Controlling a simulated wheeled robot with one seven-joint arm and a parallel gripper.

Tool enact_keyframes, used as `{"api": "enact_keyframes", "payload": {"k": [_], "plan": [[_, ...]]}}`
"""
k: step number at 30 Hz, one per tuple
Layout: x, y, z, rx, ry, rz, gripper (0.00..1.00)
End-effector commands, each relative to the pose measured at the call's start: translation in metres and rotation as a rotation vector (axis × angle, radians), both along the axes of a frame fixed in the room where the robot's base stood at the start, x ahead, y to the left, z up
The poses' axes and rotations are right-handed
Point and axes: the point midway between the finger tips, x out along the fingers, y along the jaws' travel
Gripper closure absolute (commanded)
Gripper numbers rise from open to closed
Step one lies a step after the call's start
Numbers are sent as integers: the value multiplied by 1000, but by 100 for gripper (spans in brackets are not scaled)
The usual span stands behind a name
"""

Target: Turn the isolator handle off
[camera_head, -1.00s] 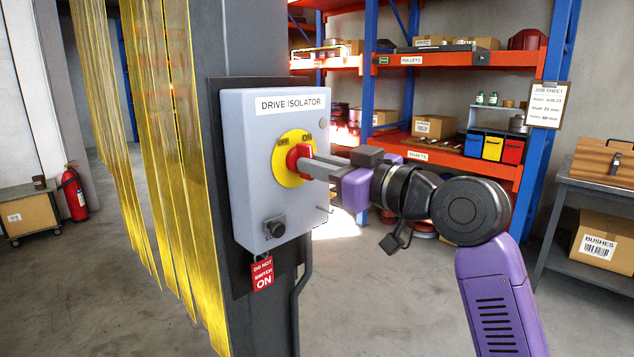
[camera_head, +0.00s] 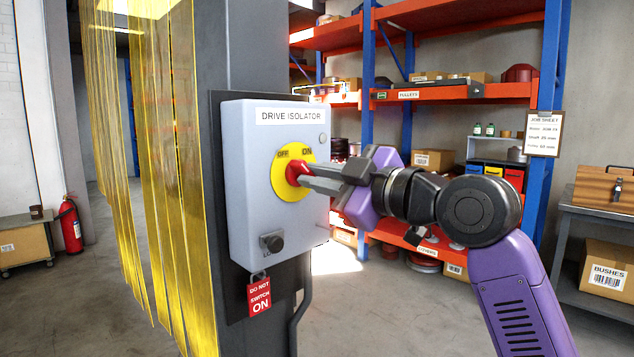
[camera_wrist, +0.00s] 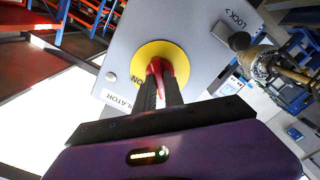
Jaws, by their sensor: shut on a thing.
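The drive isolator (camera_head: 275,222) is a grey box on a dark post, with a yellow round plate marked OFF and ON. Its red handle (camera_head: 294,172) sits at the middle of the plate. My gripper (camera_head: 306,177) is shut on the red handle, with its fingers on either side of it. In the wrist view the red handle (camera_wrist: 157,66) shows between the two dark fingers, against the yellow plate (camera_wrist: 140,75). The handle's exact angle is partly hidden by the fingers.
Yellow strip curtains (camera_head: 160,180) hang to the left. Orange shelving (camera_head: 455,93) stands behind my arm. The floor right of the post is open.

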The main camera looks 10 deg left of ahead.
Motion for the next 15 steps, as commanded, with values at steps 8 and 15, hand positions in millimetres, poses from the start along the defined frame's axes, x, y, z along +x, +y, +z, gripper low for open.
{"api": "enact_keyframes", "payload": {"k": [8,15], "plan": [[0,0,-2,-13,-10,1,100],[0,0,-2,-13,-10,1,85]]}}
